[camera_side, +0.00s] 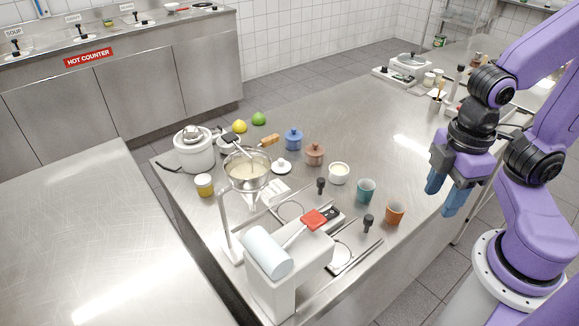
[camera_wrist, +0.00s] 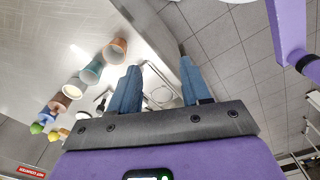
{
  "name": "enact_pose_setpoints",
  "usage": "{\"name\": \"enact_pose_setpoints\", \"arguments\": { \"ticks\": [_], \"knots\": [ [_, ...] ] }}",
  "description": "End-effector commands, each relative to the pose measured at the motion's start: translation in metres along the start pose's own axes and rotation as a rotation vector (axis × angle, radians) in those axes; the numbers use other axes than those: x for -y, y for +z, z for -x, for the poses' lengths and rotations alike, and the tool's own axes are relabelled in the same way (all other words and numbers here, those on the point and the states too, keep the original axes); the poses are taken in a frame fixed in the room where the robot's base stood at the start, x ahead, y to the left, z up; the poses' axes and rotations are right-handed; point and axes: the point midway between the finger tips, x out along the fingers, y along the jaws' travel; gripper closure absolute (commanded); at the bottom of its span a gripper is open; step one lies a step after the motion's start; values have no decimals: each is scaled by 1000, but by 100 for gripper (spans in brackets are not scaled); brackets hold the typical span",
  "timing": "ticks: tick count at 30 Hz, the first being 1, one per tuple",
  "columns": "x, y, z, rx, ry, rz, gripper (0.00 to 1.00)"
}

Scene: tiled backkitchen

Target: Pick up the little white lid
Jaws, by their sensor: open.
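The little white lid (camera_side: 281,167) lies on the steel table in the side view, left of the brown lidded pot (camera_side: 315,154). An open white pot (camera_side: 339,173) with pale contents stands to its right; it also shows in the wrist view (camera_wrist: 72,92). My gripper (camera_side: 446,198) has blue fingers pointing down, apart and empty, over the table's right edge, far right of the lid. I cannot make out the lid there.
A blue lidded pot (camera_side: 293,139) stands behind the lid, and a pan of batter (camera_side: 247,170) to its left. A teal cup (camera_side: 365,190) and an orange cup (camera_side: 395,213) stand nearer my gripper. A white stand with a red handle (camera_side: 314,220) is in front.

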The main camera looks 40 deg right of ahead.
Motion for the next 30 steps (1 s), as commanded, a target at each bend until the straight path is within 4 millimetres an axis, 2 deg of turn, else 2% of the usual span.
{"name": "enact_pose_setpoints", "arguments": {
  "ticks": [5, 11, 15, 21, 30],
  "knots": [
    [-12, -25, 8, 1, 1, 23, 53],
    [-51, -86, 24, 7, 4, 99, 53],
    [-85, -128, 34, 12, 4, 158, 53],
    [-142, -177, 42, 19, 4, 240, 53],
    [-236, -226, 44, 27, -1, 364, 53]
  ]
}}
